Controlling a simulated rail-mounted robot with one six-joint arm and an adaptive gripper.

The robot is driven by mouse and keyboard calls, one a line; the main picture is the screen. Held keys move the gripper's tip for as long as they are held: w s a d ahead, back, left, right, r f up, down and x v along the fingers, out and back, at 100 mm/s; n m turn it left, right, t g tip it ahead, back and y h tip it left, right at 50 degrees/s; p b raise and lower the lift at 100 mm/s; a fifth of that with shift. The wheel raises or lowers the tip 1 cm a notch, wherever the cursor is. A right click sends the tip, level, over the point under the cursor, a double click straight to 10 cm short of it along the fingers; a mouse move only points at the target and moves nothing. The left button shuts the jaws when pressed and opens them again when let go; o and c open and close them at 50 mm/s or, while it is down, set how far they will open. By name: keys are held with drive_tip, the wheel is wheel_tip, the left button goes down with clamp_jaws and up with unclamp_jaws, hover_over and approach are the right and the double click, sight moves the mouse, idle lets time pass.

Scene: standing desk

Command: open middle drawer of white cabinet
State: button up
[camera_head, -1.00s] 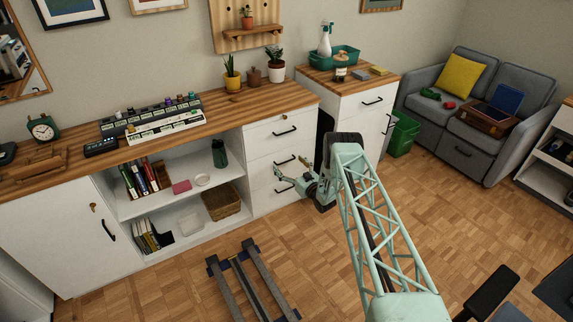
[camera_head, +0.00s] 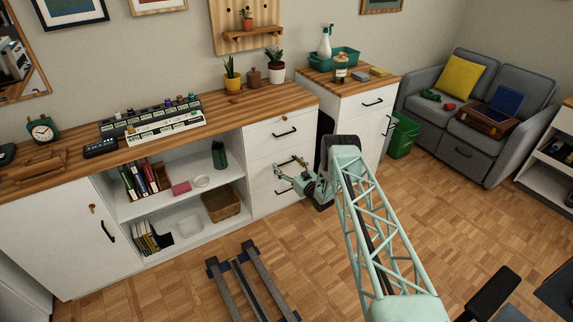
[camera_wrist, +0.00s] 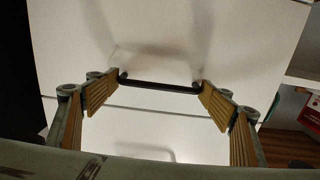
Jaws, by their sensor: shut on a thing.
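The white cabinet (camera_head: 262,143) has a column of drawers with black bar handles, right of its open shelves. The middle drawer's handle (camera_wrist: 160,86) lies between the wooden finger pads of my gripper (camera_wrist: 159,90), one pad at each end of the bar. My gripper is shut on this handle. In the head view my gripper (camera_head: 290,172) is at the middle drawer front, partly covering it. The wrist view looks at the white drawer front (camera_wrist: 165,35) with a seam close to the handle. I cannot tell whether the drawer stands slightly out.
Open shelves with books (camera_head: 139,180) and a woven basket (camera_head: 221,206) are left of the drawers. A second white cabinet (camera_head: 352,103) and a green bin (camera_head: 403,137) stand to the right.

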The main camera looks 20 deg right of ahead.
drive_tip(key=shift+s, duration=0.1)
drive_tip(key=s+d+p, duration=0.2)
drive_tip(key=s+p, duration=0.4)
drive_tip(key=s, duration=1.8)
drive_tip(key=shift+d+p, duration=0.25)
drive_tip(key=shift+p, duration=0.15)
drive_tip(key=o, duration=1.1)
drive_tip(key=shift+c, duration=0.2)
drive_tip(key=shift+s, duration=0.1)
drive_tip(key=s+d, duration=0.1)
drive_tip(key=s, duration=1)
drive_tip(key=shift+s, duration=0.3)
drive_tip(key=shift+d, duration=0.1)
